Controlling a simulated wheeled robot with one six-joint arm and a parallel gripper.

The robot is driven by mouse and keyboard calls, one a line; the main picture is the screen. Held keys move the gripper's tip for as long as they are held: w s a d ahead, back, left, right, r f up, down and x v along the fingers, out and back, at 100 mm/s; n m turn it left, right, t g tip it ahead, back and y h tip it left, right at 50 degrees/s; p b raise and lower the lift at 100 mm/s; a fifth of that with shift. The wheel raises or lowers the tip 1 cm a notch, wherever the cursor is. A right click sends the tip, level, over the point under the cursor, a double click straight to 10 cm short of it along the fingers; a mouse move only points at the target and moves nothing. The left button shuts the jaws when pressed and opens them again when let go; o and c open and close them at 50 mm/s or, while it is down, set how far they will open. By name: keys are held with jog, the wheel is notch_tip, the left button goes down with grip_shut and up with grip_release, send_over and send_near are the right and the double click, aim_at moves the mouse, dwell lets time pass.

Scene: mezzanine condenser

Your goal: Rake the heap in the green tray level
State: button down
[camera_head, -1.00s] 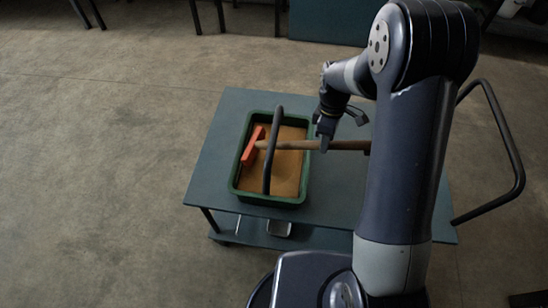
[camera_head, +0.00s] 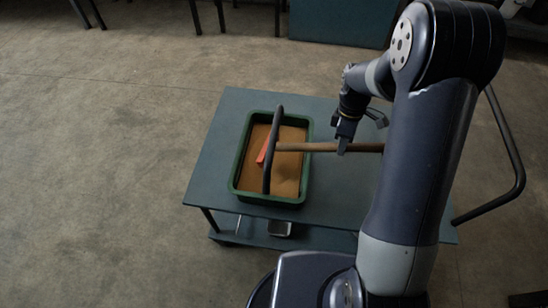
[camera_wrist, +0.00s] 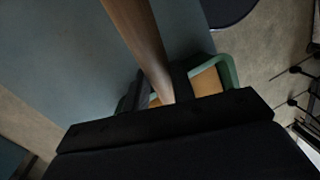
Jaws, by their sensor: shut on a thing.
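The green tray (camera_head: 236,165) sits on the trolley top, filled with tan loose material (camera_head: 287,170). My gripper (camera_head: 343,143) is shut on the wooden handle of the rake (camera_head: 313,147), to the right of the tray. In the wrist view the wooden handle (camera_wrist: 140,45) runs down between the dark fingers, and the green tray rim (camera_wrist: 229,72) shows beyond. Whether the head touches the material I cannot tell.
The blue-grey trolley (camera_head: 215,150) has bare top around the tray. A curved dark push handle (camera_head: 512,160) is at its right. A small pale object (camera_head: 279,228) lies on the lower shelf. Open concrete floor (camera_head: 100,170) lies to the left.

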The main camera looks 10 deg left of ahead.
jog(key=shift+d, duration=2.6)
notch_tip(320, 180, up, 16)
jog(key=p, duration=1.1)
jog(key=shift+p, duration=0.4)
jog(key=m+y+b, duration=0.2)
jog(key=m, duration=0.8)
send_over(362, 145)
jog(key=w, duration=0.2)
jog(key=shift+t, duration=0.4)
jog(key=f, duration=0.7)
jog(key=shift+s+a, duration=0.2)
jog(key=shift+s, duration=0.05)
notch_tip(362, 145, down, 3)
jog(key=m, duration=0.5)
jog(key=shift+w+r+m+t+b, duration=0.1)
jog(key=shift+r+m+t+b, duration=0.1)
jog(key=shift+m+t+b, duration=0.1)
